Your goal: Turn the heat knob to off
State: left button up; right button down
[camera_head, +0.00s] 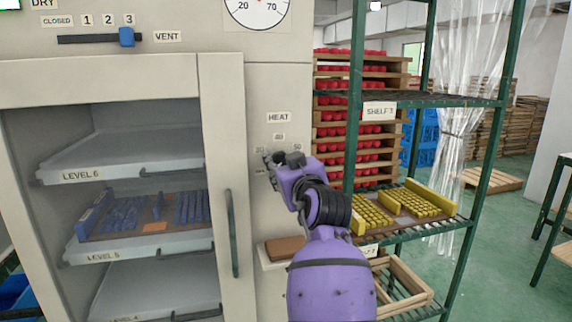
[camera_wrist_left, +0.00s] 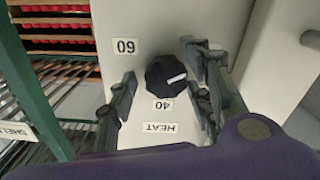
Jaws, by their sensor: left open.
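The heat knob (camera_wrist_left: 163,74) is round and black with a white pointer mark, on the pale cabinet front. In the wrist view, which is upside down, the mark points right and slightly up, away from the 40 (camera_wrist_left: 162,104) and 60 (camera_wrist_left: 125,46) labels. In the head view the HEAT label (camera_head: 278,117) shows above, but the knob is largely hidden by my left gripper (camera_head: 282,159). My left gripper (camera_wrist_left: 166,90) is open, one finger on each side of the knob. I cannot tell whether either finger touches it. My right gripper is out of view.
The cabinet door's dark handle (camera_head: 232,233) stands left of my gripper. A VENT slider (camera_head: 126,37) is at upper left. A green rack (camera_head: 357,95) with yellow parts on a tray (camera_head: 432,200) stands close on the right. A brown block (camera_head: 285,248) sits below the knob.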

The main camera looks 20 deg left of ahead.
pick_arm(q)
jog(key=v, duration=1.2)
